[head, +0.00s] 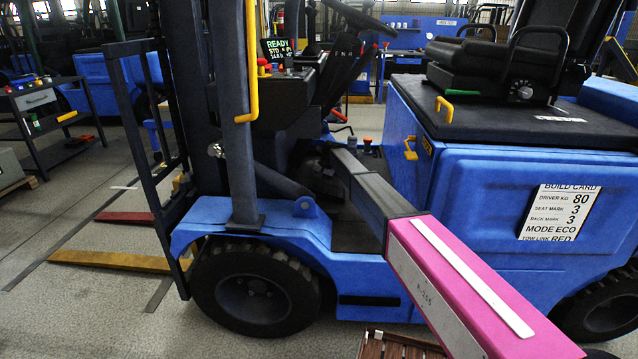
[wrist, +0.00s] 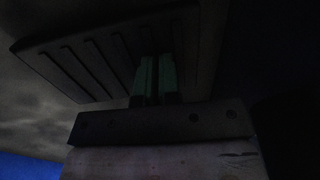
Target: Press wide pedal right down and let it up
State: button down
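A wide dark plate with raised ribs, which looks like the wide pedal (wrist: 75,62), fills the upper left and middle of the dim wrist view. My gripper (wrist: 156,60) has two green fingertips side by side, with only a thin dark line between them. Nothing shows between them. The fingertips overlap the right part of the ribbed plate; I cannot tell whether they touch it or how far it is pressed. In the head view my arm reaches into the footwell of the blue forklift (head: 290,235), and the pedal and my fingertips are hidden there.
The forklift's seat (head: 490,65) and blue side with a build card (head: 560,212) stand right of my arm. A dark steering wheel (head: 358,15) and console with a READY display (head: 277,50) are above. The mast post and yellow handle (head: 248,60) stand left.

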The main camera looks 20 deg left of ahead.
aim_at(324, 187)
jog(key=shift+s+a+f, duration=0.15)
jog(key=shift+a+f, duration=0.15)
jog(key=shift+f, duration=0.05)
jog(key=v, duration=0.7)
jog(key=shift+d+r, duration=0.1)
jog(key=shift+r, duration=0.25)
jog(key=shift+d+r, duration=0.15)
jog(key=shift+r, duration=0.05)
